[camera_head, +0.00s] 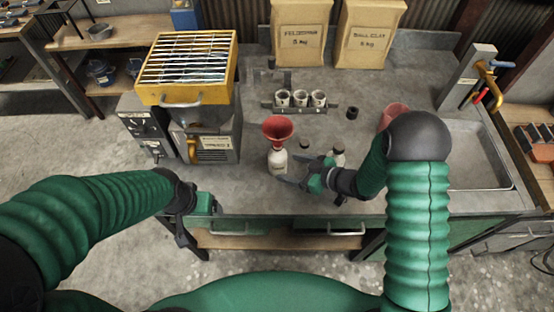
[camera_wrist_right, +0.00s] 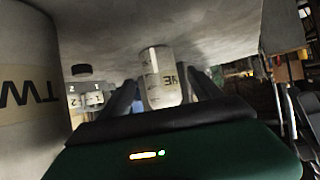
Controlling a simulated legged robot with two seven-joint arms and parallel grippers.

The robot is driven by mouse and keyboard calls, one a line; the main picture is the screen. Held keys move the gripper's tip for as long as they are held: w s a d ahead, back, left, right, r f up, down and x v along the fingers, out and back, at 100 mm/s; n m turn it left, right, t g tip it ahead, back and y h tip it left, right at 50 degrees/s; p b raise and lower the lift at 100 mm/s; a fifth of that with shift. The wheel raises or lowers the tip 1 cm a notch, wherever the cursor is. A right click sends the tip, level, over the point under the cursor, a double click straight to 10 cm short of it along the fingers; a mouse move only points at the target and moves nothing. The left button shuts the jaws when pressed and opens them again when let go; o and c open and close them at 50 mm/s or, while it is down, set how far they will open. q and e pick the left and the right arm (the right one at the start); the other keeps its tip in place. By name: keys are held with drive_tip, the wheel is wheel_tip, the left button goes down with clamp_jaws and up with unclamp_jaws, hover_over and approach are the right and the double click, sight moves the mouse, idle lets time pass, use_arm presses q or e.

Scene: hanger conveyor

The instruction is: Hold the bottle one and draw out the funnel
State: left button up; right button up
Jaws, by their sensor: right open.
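Bottle one (camera_head: 278,163) is a white bottle standing upright on the grey bench. The red funnel (camera_head: 278,128) sits in its mouth. My right gripper (camera_head: 290,170) is open just right of bottle one, its fingers pointing left towards the body. In the right wrist view, which looks upside down, bottle one (camera_wrist_right: 161,82) shows between the two open fingers; I cannot tell if they touch it. The funnel is not visible there. My left gripper (camera_head: 184,228) hangs near the bench's front left edge, away from the bottle; its fingers are unclear.
Other white bottles (camera_head: 338,158) stand by my right wrist; one labelled TW (camera_wrist_right: 25,80) looms close in the wrist view. A rack of cups (camera_head: 300,107) stands behind. A yellow-topped machine (camera_head: 188,98) is left, a sink (camera_head: 465,150) right. Bench in front of bottle one is clear.

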sight(278, 139)
drive_tip(key=b+x, duration=0.1)
drive_tip(key=x, duration=0.4)
drive_tip(key=shift+w+a+f, duration=0.1)
drive_tip(key=shift+w+f, duration=0.1)
use_arm(q)
drive_tip(key=shift+x, duration=1.15)
